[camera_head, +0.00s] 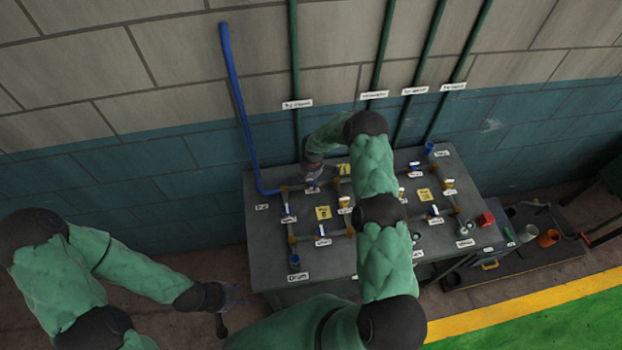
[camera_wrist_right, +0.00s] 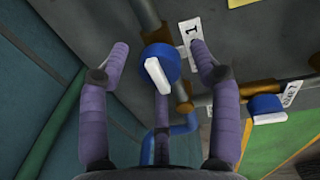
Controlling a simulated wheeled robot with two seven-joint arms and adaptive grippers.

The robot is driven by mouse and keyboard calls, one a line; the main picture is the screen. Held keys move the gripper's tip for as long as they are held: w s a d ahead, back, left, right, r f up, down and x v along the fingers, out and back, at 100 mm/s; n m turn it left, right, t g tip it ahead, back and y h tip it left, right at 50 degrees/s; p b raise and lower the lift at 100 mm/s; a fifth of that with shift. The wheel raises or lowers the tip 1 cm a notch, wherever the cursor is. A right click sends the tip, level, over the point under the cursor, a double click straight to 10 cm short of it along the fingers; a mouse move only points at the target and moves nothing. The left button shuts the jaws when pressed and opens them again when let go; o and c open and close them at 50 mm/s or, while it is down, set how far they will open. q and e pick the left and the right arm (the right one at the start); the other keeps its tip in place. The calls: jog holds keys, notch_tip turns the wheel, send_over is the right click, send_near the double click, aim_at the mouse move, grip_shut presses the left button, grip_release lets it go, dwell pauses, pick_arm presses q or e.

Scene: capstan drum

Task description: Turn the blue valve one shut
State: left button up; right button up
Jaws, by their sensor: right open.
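Blue valve one is a round blue knob (camera_wrist_right: 158,66) with a white bar handle, on a pipe beside a white tag marked 1 (camera_wrist_right: 190,32) in the right wrist view. My right gripper (camera_wrist_right: 159,50) is open, with one purple finger on each side of the knob and gaps between. In the head view my right gripper (camera_head: 313,170) is over the back left of the bench, close above a blue valve (camera_head: 312,187). My left gripper (camera_head: 234,309) hangs with fingers apart, empty, off the bench's front left.
The grey bench (camera_head: 265,235) carries pipes, several blue and white valves, yellow tags and a red block (camera_head: 486,219). In the right wrist view another blue valve (camera_wrist_right: 265,106) sits close on the right. A blue pipe (camera_head: 240,110) comes down the wall at the bench's back left.

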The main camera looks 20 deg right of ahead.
jog(key=c, duration=1.1)
jog(key=shift+f+m+b, duration=0.1)
jog(key=shift+m+b, duration=0.3)
jog(key=shift+b, duration=0.4)
jog(key=m+b, duration=1)
jog(key=b, duration=0.3)
jog(key=shift+a+f+h, duration=0.1)
jog(key=shift+f+h, duration=0.05)
jog(key=shift+h, duration=0.15)
jog(key=m+b, duration=0.3)
jog(key=shift+m+g, duration=0.3)
jog(key=shift+m, duration=0.1)
jog(key=shift+m+b, duration=0.95)
jog(key=shift+m, duration=0.65)
jog(key=shift+a, duration=0.1)
jog(key=shift+c, duration=0.2)
jog(key=o, duration=1.1)
jog(key=shift+r, duration=0.2)
jog(key=shift+o, duration=0.2)
